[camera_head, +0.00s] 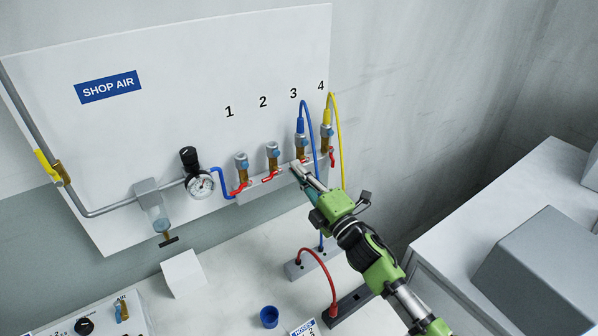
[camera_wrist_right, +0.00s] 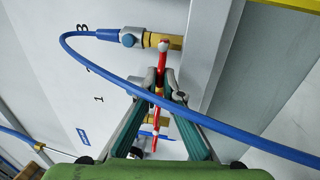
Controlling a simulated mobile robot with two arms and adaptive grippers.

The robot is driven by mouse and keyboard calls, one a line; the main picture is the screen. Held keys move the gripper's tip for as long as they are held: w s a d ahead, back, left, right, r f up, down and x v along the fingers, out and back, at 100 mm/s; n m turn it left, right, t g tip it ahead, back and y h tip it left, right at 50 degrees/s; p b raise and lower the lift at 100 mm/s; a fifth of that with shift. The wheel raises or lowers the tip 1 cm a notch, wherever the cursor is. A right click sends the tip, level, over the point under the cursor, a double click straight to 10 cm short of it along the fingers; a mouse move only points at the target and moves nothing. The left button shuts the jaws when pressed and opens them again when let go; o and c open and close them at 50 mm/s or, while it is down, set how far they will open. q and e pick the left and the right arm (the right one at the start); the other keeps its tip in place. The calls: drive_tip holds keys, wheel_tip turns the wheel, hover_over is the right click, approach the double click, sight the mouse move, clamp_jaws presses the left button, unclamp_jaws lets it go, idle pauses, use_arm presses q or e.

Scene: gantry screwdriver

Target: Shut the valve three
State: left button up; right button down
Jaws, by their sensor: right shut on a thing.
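Valve three (camera_head: 300,147) is the brass valve under the number 3 on the white wall panel, with a blue hose plugged in on top. In the right wrist view its brass body (camera_wrist_right: 175,42) shows beside the blue-grey coupling. Its red handle (camera_wrist_right: 163,52) reaches between my right gripper's fingertips (camera_wrist_right: 161,88). My right gripper (camera_head: 297,168) is shut on this handle, in front of the manifold. In the head view the gripper hides most of the handle. My left gripper is in neither view.
Valve one (camera_head: 241,165) and valve two (camera_head: 273,155), with red handles, stand left of it; valve four (camera_head: 326,138) with a yellow hose stands close on the right. The blue hose (camera_wrist_right: 210,122) crosses over my fingers in the wrist view. A bench lies below.

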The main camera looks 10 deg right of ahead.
drive_tip(key=shift+r, duration=0.1)
idle(0.3)
drive_tip(key=c, duration=2.2)
unclamp_jaws()
drive_tip(key=v, duration=1.2)
